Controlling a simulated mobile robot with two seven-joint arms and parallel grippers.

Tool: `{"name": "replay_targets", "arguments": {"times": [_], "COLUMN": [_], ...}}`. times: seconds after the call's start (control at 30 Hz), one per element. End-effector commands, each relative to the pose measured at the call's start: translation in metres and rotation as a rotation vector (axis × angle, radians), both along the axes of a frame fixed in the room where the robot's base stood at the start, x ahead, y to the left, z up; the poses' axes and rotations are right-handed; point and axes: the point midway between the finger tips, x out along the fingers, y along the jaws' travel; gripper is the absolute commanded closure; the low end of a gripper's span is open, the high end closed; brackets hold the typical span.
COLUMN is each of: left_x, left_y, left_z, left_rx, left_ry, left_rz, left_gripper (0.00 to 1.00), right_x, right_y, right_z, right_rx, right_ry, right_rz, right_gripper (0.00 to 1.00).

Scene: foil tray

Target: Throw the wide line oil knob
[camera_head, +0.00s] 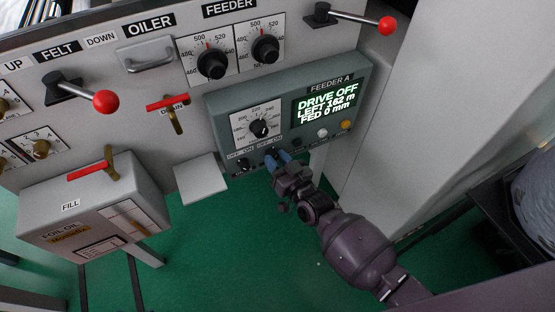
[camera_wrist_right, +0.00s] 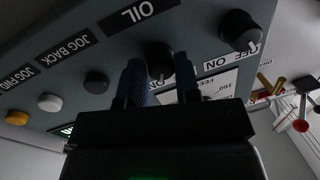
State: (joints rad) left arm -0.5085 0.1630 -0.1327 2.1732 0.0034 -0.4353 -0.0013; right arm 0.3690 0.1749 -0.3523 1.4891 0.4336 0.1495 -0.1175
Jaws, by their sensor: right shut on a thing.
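The oil knob (camera_wrist_right: 160,60) is a small round black knob with a pale pointer line, beside the OIL label on the grey-green FEEDER A panel (camera_head: 215,104). My right gripper (camera_head: 277,161) is at the panel's lower edge in the head view. In the right wrist view its two blue-grey fingertips (camera_wrist_right: 160,84) are on either side of the oil knob, shut on it. In the head view the fingers cover much of this knob. My left gripper is not in view.
A similar black knob (camera_wrist_right: 240,30) with OFF and ON marks is beside the held one. Black, white and yellow buttons are on its other side. The panel's display (camera_head: 326,103) reads DRIVE OFF. A grey ledge (camera_head: 201,179) and the foil oil box (camera_head: 95,207) are to the left.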

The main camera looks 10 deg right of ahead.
Motion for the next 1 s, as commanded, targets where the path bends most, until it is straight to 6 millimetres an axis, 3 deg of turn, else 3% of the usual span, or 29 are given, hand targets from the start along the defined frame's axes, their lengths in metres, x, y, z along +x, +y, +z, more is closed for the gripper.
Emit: {"name": "replay_targets", "arguments": {"times": [0.33,1.0], "left_x": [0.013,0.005], "left_y": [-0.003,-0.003], "left_z": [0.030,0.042], "left_rx": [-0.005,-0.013], "left_ry": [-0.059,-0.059], "left_rz": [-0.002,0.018], "left_gripper": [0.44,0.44], "right_x": [0.001,0.000], "right_y": [0.001,0.001], "right_z": [0.008,0.004], "right_rx": [-0.270,-0.811], "right_ry": [-0.077,-0.218], "right_rz": [-0.001,-0.001], "right_gripper": [0.93,0.94]}}
